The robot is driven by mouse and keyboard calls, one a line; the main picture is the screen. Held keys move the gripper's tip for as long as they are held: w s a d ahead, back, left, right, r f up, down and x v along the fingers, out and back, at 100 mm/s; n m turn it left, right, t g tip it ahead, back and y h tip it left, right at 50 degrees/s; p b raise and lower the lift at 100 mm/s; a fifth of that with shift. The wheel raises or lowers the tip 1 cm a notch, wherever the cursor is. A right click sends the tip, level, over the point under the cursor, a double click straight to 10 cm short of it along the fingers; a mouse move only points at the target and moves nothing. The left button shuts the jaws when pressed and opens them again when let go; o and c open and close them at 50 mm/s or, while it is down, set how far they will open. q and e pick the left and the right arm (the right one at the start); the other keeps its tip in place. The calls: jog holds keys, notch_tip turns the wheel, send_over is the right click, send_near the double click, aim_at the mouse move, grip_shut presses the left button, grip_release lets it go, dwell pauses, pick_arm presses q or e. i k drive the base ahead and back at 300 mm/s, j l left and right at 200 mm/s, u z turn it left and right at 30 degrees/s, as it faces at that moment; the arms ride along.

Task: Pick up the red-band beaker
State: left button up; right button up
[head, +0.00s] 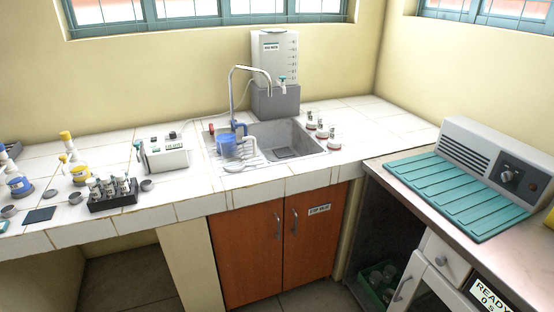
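I cannot make out a beaker that is clearly red-banded. Several small pale vessels with dark red at their lower parts stand on the white tiled counter right of the sink; the nearest vessel (333,141) is by the sink's front right corner. They look more like bottles, and are too small to tell for sure. A small red item (211,129) is at the sink's back left edge. Neither of my grippers is in view.
The grey sink (305,140) has a tall curved tap (232,95). A water tank (277,60) stands behind it. A white device (165,154), a black vial rack (113,203) and blue- and yellow-banded vessels are left. A grey unit (500,160) and teal mat (455,195) are right.

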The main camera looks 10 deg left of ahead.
aim_at(313, 113)
jog(key=u, duration=0.4)
jog(key=i+l+u, duration=0.2)
jog(key=i+u, duration=0.15)
jog(key=i+l+u, duration=0.6)
jog(key=u, duration=0.15)
